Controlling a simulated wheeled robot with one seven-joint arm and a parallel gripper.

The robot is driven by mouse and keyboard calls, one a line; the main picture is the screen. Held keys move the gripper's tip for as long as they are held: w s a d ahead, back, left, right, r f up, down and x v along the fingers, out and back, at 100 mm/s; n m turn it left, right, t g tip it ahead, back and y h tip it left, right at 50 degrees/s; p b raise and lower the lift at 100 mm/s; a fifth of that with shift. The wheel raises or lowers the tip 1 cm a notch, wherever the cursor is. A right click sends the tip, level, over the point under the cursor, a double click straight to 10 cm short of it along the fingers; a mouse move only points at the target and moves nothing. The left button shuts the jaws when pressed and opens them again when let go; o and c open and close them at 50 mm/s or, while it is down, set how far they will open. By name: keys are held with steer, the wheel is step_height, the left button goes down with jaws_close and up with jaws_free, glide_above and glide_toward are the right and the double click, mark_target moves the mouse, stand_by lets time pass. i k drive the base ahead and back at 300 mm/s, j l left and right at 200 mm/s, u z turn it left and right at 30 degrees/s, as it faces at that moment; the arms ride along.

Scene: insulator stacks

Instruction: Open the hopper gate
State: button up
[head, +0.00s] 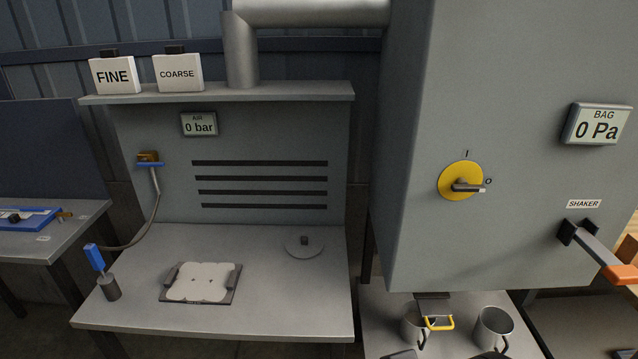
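The hopper gate shows as a dark slide plate (433,305) with a yellow loop handle (438,323). It sits under the bottom of the large grey cabinet (480,90), just above the lower bench. The handle faces me, and the cabinet hides the rear of the plate. I cannot make out my gripper in this view. Dark shapes cut off at the bottom edge are too little shown to identify.
The cabinet carries a yellow rotary switch (461,181), a BAG gauge reading 0 Pa (597,124) and an orange-ended shaker lever (603,255) sticking out at right. The left bench (285,310) holds a plate with a pale piece (202,282), a round lid (305,245) and a blue-handled tool (95,258).

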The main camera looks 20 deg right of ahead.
mark_target(436, 308)
steer(key=z, duration=1.25)
